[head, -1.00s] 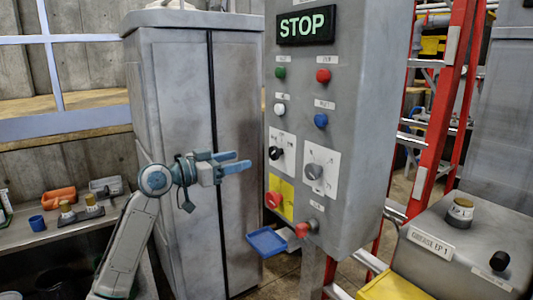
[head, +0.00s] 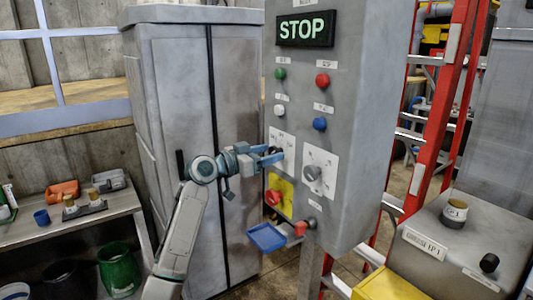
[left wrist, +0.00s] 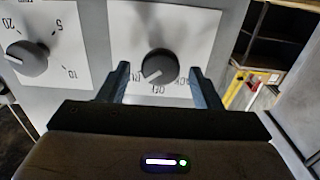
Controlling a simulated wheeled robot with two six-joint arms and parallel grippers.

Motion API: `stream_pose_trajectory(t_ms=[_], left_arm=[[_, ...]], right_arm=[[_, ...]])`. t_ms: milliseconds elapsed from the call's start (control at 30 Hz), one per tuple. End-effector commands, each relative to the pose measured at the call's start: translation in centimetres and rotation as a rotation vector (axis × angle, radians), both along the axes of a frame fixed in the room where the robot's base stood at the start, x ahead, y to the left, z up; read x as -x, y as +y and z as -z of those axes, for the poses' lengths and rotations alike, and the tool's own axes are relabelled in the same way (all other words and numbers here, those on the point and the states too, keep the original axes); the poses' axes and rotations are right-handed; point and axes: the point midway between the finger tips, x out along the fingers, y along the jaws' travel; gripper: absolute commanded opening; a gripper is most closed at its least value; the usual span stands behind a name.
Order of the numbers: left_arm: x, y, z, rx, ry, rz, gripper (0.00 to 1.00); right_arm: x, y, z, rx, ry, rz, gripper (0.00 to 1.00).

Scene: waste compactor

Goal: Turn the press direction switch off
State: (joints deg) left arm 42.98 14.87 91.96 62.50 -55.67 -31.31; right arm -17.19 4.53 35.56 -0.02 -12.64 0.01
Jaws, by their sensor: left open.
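The press direction switch is a dark round knob on a white plate (head: 283,137) on the grey control panel. In the head view my left gripper (head: 275,154) mostly hides the knob. In the left wrist view the knob (left wrist: 160,67) sits between the two open fingers of my left gripper (left wrist: 158,72), with a gap on each side. The picture there looks upside down. The knob's pale pointer mark points to the lower left, and "OFF" is lettered on the plate below it. My right gripper is not in view.
A grey dial (head: 312,173) sits right beside the switch and also shows in the left wrist view (left wrist: 27,58). A red knob (head: 273,197) on a yellow plate and a blue tray (head: 267,237) are below. A lit STOP sign (head: 305,28) is above. A red ladder (head: 440,120) stands behind.

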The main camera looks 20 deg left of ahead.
Motion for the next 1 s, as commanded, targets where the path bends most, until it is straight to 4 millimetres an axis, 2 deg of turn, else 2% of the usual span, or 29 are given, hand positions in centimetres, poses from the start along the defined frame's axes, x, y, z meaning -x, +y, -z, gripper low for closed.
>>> stream_pose_trajectory(t_ms=[33, 200, 267, 667, 1000], left_arm=[[0.00, 0.01, 0.00, 0.000, 0.000, 0.000, 0.57], [0.02, 0.03, 0.00, 0.000, 0.000, 0.000, 0.23], [0.02, 0.03, 0.00, 0.000, 0.000, 0.000, 0.15], [0.00, 0.06, -0.03, 0.063, 0.049, -0.001, 0.15], [-0.07, 0.16, -0.13, 0.273, 0.213, -0.001, 0.15]], right_arm=[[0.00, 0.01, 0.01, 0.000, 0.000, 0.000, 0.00], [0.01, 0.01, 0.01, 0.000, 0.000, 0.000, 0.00], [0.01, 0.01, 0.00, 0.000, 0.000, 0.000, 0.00], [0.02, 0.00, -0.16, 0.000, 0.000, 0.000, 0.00], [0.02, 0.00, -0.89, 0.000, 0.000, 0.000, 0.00]])
